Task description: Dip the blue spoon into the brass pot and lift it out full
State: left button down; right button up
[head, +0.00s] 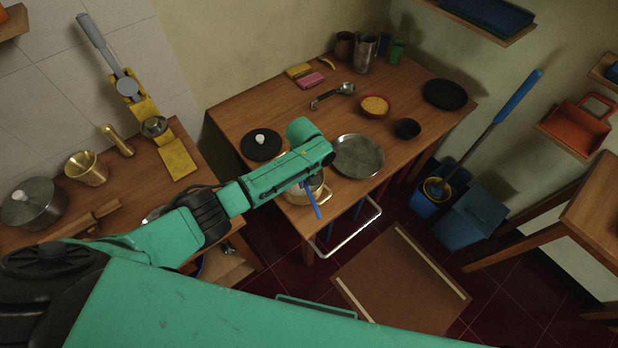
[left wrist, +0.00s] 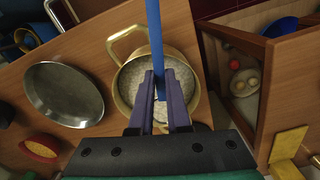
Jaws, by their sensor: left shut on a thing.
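The brass pot (left wrist: 124,97) shows in the left wrist view, with a loop handle at its upper left and pale, grainy contents (left wrist: 138,75). In the head view the pot (head: 296,198) stands at the table's front edge, partly hidden under my left arm. My left gripper (left wrist: 158,78) is over the pot, its two dark fingers shut on the blue spoon (left wrist: 154,32). The spoon's handle also shows in the head view (head: 312,199), slanting out past the pot. The spoon's bowl is hidden, so I cannot tell whether it touches the contents. My right gripper is not in view.
A steel plate (head: 358,156) lies beside the pot, with a black lid (head: 261,144), a ladle (head: 333,95), a red bowl of yellow grains (head: 375,106) and a small black bowl (head: 407,128) nearby. A brass mortar (head: 87,168) stands on the left counter.

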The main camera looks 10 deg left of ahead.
pick_arm(q)
jog(key=shift+w+d, duration=0.1)
jog(key=shift+d, duration=0.5)
